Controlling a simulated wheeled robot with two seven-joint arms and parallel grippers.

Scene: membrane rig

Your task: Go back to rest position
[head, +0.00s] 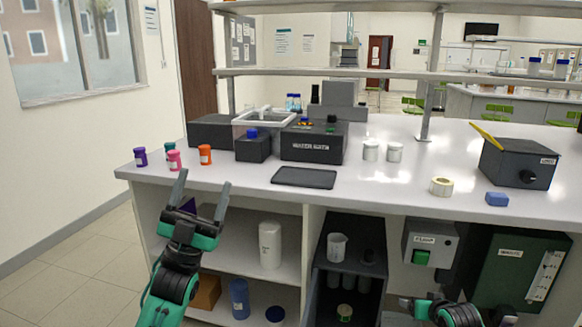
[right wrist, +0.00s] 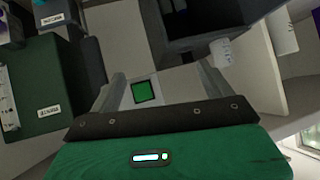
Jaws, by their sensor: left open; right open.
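My left gripper (head: 203,182) is in front of the bench's left part, its fingers pointing up and spread apart with nothing between them. My right gripper (head: 420,302) shows only in part at the bottom edge of the head view, low in front of the bench. In the right wrist view, its two fingers (right wrist: 162,82) are apart and empty. A box with a green square button (right wrist: 143,92) shows beyond and between them, apart from the fingers.
A black flat pad (head: 304,178) lies mid-bench. Below are shelves with a white cylinder (head: 270,246) and a green box (head: 515,275).

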